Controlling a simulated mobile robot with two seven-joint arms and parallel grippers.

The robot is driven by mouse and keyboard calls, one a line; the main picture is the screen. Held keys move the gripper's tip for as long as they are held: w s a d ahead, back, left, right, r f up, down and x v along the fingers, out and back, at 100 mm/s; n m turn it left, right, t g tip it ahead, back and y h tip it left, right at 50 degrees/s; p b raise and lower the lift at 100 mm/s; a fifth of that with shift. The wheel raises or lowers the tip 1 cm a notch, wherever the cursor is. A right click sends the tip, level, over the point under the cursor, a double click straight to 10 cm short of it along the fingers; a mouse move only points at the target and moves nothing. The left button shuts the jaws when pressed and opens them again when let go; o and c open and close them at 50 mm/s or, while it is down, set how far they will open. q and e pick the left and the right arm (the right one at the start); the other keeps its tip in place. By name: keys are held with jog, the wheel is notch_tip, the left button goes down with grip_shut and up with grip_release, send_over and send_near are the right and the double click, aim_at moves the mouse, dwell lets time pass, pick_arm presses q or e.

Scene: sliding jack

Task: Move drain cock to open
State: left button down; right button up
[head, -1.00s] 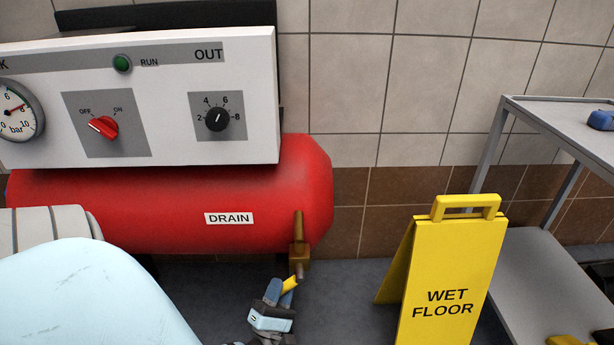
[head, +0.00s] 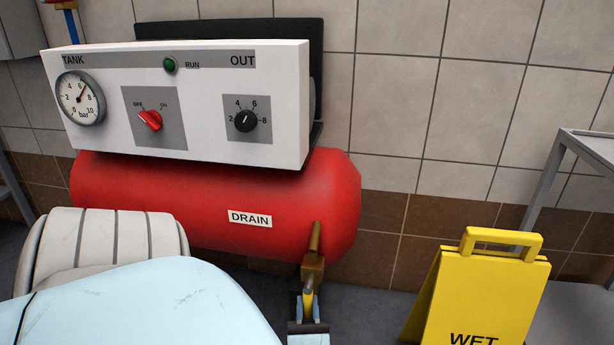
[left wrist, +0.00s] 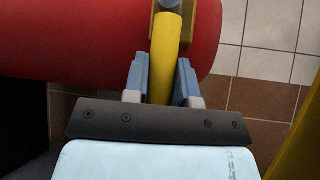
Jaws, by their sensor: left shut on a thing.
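The drain cock is a brass valve (head: 312,270) under the right end of the red tank (head: 215,200), by the DRAIN label (head: 250,219). Its yellow lever (head: 309,287) points downward in the head view. My left gripper (head: 308,304) is shut on the lever from below, with a blue finger on each side. In the left wrist view the lever (left wrist: 168,45) runs down between the blue fingers (left wrist: 160,76). The lever's lower end is hidden by the gripper. My right gripper is not in view.
A yellow wet floor sign (head: 480,295) stands on the right, with a grey cart (head: 548,190) behind it. The control panel (head: 200,125) sits above the tank. Dark floor shows between the cock and the sign.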

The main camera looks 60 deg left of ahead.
pick_arm(q)
jog(key=shift+w+d+n+g+y, duration=0.1)
jog(key=shift+n+g+y, duration=0.2)
jog(key=shift+n+g, duration=0.25)
jog(key=c, duration=0.9)
grip_release()
jog(key=shift+c, duration=0.2)
jog(key=shift+m+t, duration=0.35)
